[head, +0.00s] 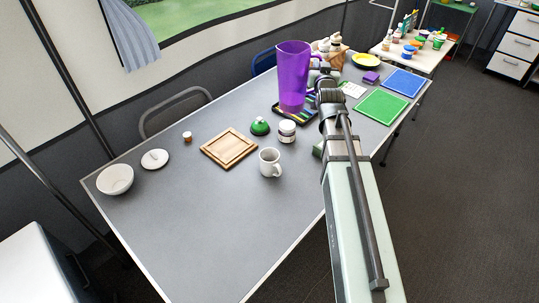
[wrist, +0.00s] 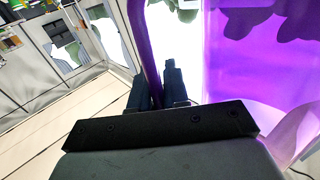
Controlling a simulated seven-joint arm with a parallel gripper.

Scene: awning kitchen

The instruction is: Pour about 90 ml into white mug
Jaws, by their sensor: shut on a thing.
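A white mug (head: 270,162) stands upright on the grey table, near its front edge. A tall purple pitcher (head: 292,78) is upright in front of my gripper (head: 320,80) in the head view. In the wrist view my gripper (wrist: 159,88) is shut on the pitcher's handle (wrist: 140,50), and the pitcher's purple wall (wrist: 255,75) fills the right side. The pitcher is to the right of the mug and farther back in the head view. Whether its base touches the table or the dark tray behind it, I cannot tell. The contents of pitcher and mug are hidden.
A wooden tray (head: 229,148), a green-topped item (head: 260,126) and a jar (head: 287,131) stand close to the mug. A dark tray of pens (head: 280,111) lies by the pitcher. A bowl (head: 115,179) is at far left. The table's front left is clear.

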